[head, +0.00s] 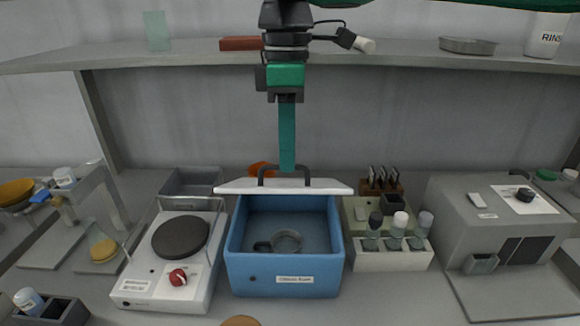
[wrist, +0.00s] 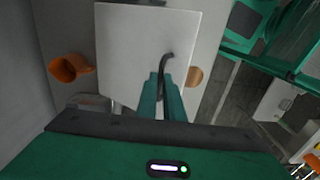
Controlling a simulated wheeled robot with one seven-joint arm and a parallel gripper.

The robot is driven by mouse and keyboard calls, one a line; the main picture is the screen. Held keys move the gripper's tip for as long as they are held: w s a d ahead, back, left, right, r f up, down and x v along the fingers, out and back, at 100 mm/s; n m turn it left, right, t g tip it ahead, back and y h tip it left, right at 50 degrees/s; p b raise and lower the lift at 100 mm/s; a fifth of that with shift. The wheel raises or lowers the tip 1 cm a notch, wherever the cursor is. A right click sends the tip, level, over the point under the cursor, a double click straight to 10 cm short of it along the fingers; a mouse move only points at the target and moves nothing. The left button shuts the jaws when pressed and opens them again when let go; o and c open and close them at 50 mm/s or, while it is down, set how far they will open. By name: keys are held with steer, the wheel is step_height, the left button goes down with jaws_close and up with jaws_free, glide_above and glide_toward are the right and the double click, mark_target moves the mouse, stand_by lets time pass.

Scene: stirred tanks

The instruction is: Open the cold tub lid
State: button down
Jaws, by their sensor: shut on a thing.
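The cold tub (head: 284,275) is a blue open-topped box with a small label on its front, in the middle of the bench in the head view. A small metal pan or cup (head: 286,241) lies inside it. The white lid (head: 235,187) is raised at the tub's back edge, with a dark handle (head: 265,172) on top. My gripper (head: 287,168) comes down from above and is shut on the handle. In the wrist view the lid (wrist: 135,45) is a white panel, and my gripper's teal fingers (wrist: 162,97) close around the dark handle (wrist: 164,66).
A hotplate (head: 181,238) stands left of the tub. A white rack (head: 392,258) with several capped bottles stands right of it, then a grey machine (head: 455,220). A shelf (head: 400,52) runs behind and above. An orange cup (wrist: 68,68) shows beside the lid.

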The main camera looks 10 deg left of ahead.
steer(key=shift+w+a+r, duration=0.15)
steer(key=shift+w+r, duration=0.25)
steer(key=shift+w, duration=0.3)
steer(key=shift+w+a+r, duration=0.1)
steer(key=shift+w+r, duration=0.25)
steer(key=shift+w, duration=0.35)
steer(key=c, duration=2.1)
jaws_free()
steer(key=shift+o, duration=1)
steer(key=shift+w+a+f, duration=0.1)
steer(key=shift+w+f, duration=0.2)
steer(key=shift+w, duration=0.2)
steer(key=shift+s+r, duration=0.25)
steer(key=shift+r, duration=0.1)
step_height(320, 180, up, 10)
steer(key=w, duration=0.1)
steer(key=shift+r, duration=0.25)
steer(key=shift+c, duration=0.2)
